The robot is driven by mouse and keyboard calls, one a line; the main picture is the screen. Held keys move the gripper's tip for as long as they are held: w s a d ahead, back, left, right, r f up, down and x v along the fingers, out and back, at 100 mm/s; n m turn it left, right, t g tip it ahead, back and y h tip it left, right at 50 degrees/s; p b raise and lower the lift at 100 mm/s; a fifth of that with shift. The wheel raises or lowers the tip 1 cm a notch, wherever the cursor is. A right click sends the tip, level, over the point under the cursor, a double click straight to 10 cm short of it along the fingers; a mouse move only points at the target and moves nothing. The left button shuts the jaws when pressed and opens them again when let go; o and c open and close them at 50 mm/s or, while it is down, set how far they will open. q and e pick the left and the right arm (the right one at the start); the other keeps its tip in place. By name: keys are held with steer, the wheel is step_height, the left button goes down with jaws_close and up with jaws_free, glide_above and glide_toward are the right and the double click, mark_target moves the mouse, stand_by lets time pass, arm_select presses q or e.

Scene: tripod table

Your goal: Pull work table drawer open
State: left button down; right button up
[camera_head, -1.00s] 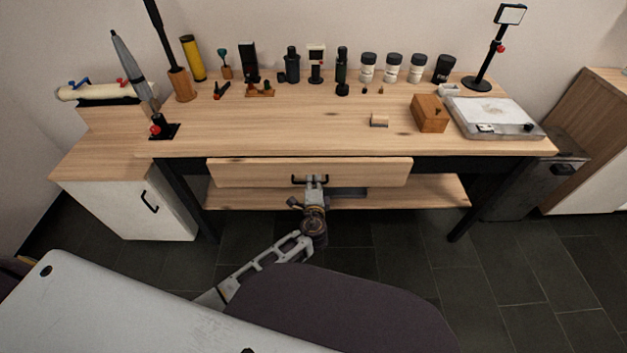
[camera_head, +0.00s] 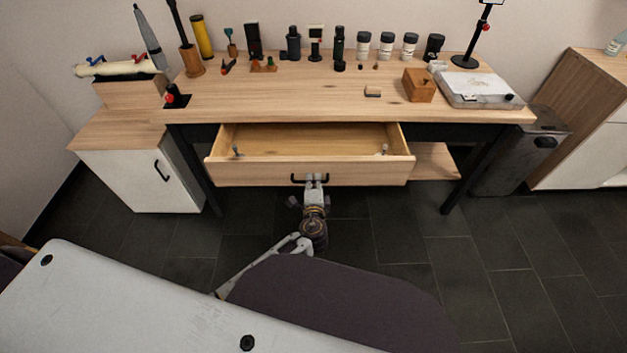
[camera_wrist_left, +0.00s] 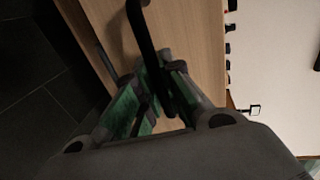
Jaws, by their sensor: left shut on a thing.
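The wooden work table (camera_head: 300,97) stands against the wall in the head view. Its drawer (camera_head: 255,173) is pulled out, and its inside shows, with a small grey fitting near each side. The black bar handle (camera_head: 297,179) is at the middle of the drawer front. My left gripper (camera_head: 315,180) is at the handle, shut on it. In the left wrist view the dark handle (camera_wrist_left: 143,35) runs between the fingers of the left gripper (camera_wrist_left: 165,80), with the wooden drawer front behind. My right gripper is not in view.
On the table top stand several jars (camera_head: 387,44), a wooden box (camera_head: 419,85) and a white-topped case (camera_head: 475,88). A white cabinet (camera_head: 130,180) is at the left, and a dark bin (camera_head: 520,155) at the right. Dark floor lies free in front of the table.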

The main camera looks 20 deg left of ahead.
arm_select(q)
steer(key=shift+s+d, duration=0.1)
steer(key=shift+s, duration=0.35)
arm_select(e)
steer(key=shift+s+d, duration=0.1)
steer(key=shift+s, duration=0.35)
arm_select(q)
steer(key=c, duration=1.8)
jaws_free()
steer(key=shift+r, duration=0.1)
